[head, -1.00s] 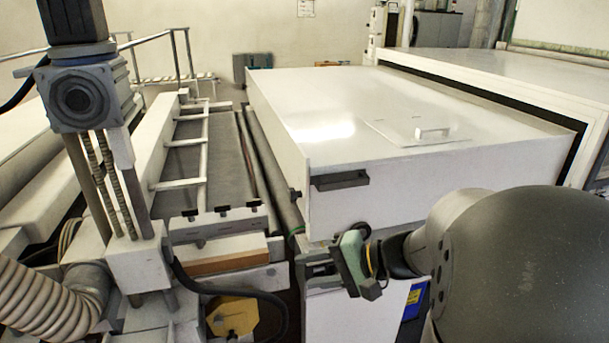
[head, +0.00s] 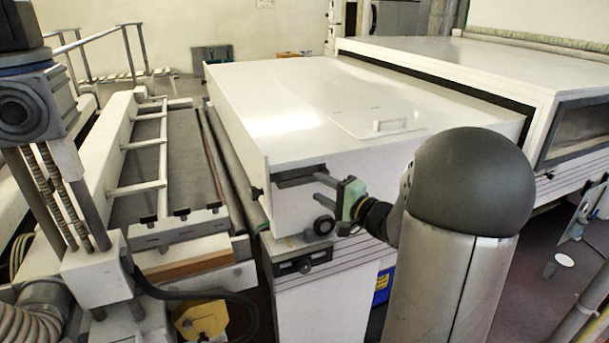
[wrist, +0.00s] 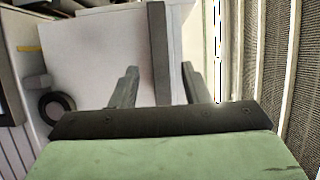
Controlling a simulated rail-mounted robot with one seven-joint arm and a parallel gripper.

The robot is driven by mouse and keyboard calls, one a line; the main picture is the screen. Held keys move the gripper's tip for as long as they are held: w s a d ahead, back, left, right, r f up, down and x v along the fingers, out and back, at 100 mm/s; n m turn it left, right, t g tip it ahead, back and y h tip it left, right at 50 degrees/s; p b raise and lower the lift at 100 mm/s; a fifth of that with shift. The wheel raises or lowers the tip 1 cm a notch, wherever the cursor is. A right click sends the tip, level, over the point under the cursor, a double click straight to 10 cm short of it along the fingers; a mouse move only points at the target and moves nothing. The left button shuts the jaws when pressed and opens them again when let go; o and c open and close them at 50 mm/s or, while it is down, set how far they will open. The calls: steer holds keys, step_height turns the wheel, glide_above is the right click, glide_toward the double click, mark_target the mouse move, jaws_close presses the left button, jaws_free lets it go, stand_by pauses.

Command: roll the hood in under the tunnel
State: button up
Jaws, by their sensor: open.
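The hood (head: 290,110), a long white box with a flat lid, stands beside the white tunnel (head: 450,62). The dark slot (head: 440,84) along the tunnel's side faces the hood's right edge. A dark bar handle (head: 298,176) sits on the hood's near end. My gripper (head: 318,187) is open and close in front of this handle. In the wrist view the handle bar (wrist: 160,50) runs upright between my two spread fingers (wrist: 160,85). I cannot tell whether the fingertips reach past the bar or touch it. My gripper partly hides the hood's near end.
A small white lid handle (head: 390,125) stands up from the hood's top. A grey roller bed (head: 175,165) runs along the left. A white cabinet (head: 315,300) stands below the hood's near end. Floor shows on the right (head: 530,265).

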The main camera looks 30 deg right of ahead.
mark_target(306, 180)
steer(key=p+x, duration=0.1)
steer(key=x, duration=0.5)
steer(key=shift+w+a, duration=0.1)
steer(key=shift+w, duration=0.1)
steer(key=shift+c, duration=0.3)
jaws_close()
